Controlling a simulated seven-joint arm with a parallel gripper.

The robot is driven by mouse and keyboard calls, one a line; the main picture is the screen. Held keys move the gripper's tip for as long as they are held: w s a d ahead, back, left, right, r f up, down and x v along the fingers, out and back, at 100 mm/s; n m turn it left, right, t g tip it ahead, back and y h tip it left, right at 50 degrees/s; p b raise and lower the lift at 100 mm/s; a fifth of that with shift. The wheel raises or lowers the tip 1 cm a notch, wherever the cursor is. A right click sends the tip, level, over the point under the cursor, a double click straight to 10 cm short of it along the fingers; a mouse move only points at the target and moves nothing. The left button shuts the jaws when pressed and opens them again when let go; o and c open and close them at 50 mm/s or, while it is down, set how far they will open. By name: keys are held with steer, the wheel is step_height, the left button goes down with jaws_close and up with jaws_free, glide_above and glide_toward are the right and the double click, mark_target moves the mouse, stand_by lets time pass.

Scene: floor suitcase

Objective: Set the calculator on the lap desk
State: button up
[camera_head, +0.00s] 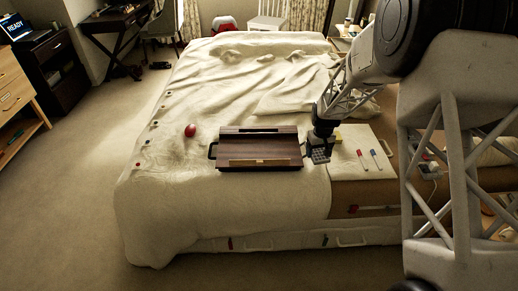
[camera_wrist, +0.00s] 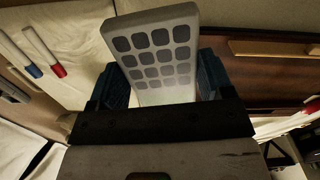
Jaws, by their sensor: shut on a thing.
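The calculator (camera_wrist: 158,60) is a pale grey slab with rows of dark square keys. My gripper (camera_wrist: 158,88) is shut on it, with one dark finger on each side, and its far end sticks out past the fingers. In the head view the calculator (camera_head: 320,155) hangs below my gripper (camera_head: 319,143), tilted, just right of the lap desk. The lap desk (camera_head: 259,149) is a dark brown wooden board with side handles, lying on the bed.
A red and a blue marker (camera_head: 376,159) lie on the pale surface (camera_head: 345,170) right of the lap desk. A red ball (camera_head: 190,130) rests on the bed (camera_head: 165,190) to the left. Several small items line the bed's left edge. The rumpled bed behind is mostly clear.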

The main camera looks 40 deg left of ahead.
steer(key=s+a+f+n, duration=0.2)
steer(key=s+a+n, duration=0.5)
steer(key=s+a, duration=1.1)
steer(key=s, duration=0.4)
steer(key=shift+s+a, duration=0.3)
steer(key=shift+a, duration=0.05)
steer(key=shift+f, duration=0.1)
glide_above(238, 149)
steer(key=shift+d+f, duration=0.1)
steer(key=shift+f, duration=0.6)
steer(key=shift+f, duration=0.1)
steer(key=shift+f, duration=1.65)
steer(key=shift+f, duration=0.1)
steer(key=o, duration=0.9)
steer(key=shift+o, duration=0.2)
